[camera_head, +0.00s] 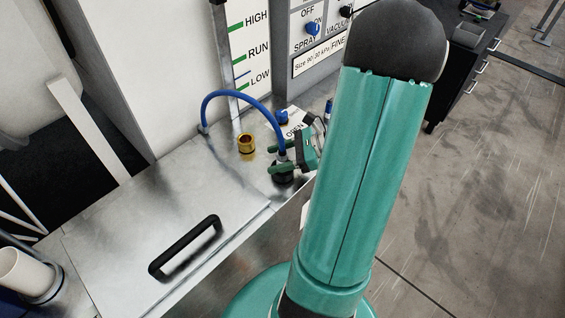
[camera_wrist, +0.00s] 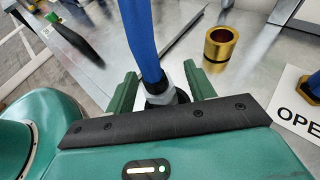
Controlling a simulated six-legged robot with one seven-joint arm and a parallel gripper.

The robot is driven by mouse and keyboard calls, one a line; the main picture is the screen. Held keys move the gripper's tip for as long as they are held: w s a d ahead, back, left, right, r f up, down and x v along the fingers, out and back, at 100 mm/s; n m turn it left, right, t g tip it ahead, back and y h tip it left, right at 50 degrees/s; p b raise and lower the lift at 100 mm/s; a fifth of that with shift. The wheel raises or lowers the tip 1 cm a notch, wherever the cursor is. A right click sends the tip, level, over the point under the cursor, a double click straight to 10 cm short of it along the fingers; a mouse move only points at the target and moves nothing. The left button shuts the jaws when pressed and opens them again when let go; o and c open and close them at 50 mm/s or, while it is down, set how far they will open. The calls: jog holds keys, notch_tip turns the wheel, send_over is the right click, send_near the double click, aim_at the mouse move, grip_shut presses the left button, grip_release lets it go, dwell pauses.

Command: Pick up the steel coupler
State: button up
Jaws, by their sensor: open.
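The steel coupler (camera_wrist: 157,86) is a grey metal collar at the end of a blue hose (camera_wrist: 138,35). In the wrist view it sits between the two green fingers of my gripper (camera_wrist: 160,82), with a gap visible on each side. My gripper is open around it. In the head view the coupler (camera_head: 282,156) is small and partly hidden by my gripper (camera_head: 276,159). A dark round fitting (camera_head: 284,177) shows just below it. The coupler's lower end is hidden by the gripper body in the wrist view.
A brass ring-shaped fitting (camera_head: 246,143) stands on the metal top (camera_head: 205,165), left of the coupler. A white OPEN label (camera_head: 290,128) lies behind. A black handle (camera_head: 186,247) is on the lid. The panel (camera_head: 309,50) with knobs rises behind.

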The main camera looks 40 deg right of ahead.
jog(key=shift+w+a+f, duration=0.15)
jog(key=shift+w+a, duration=0.05)
jog(key=c, duration=1.1)
jog(key=shift+c, duration=0.2)
